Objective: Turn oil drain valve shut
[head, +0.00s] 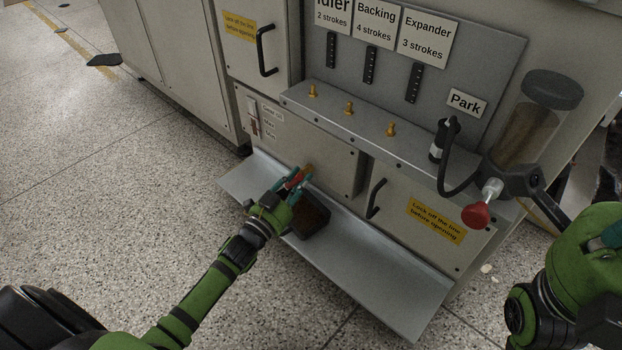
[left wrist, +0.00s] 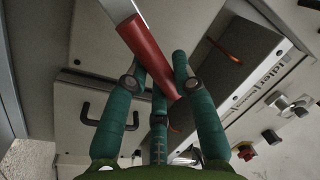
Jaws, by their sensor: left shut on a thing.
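The oil drain valve (head: 309,168) is a small brassy fitting low on the machine's front, partly hidden by my gripper. Its lever has a red grip (left wrist: 148,52) and a bare metal part at the top of the left wrist view. My left gripper (head: 296,180) has its teal fingers closed around the red grip, which also shows between the fingertips in the left wrist view (left wrist: 163,75). Part of my right arm shows at the right edge of the head view; its fingertips are not visible.
A dark box (head: 312,217) sits on the grey ledge (head: 390,292) below the valve. Black door handles (head: 375,198) (head: 265,50) stick out nearby. A red knob (head: 476,215) and a cylindrical reservoir (head: 535,115) stand at the right. The speckled floor at left is mostly clear.

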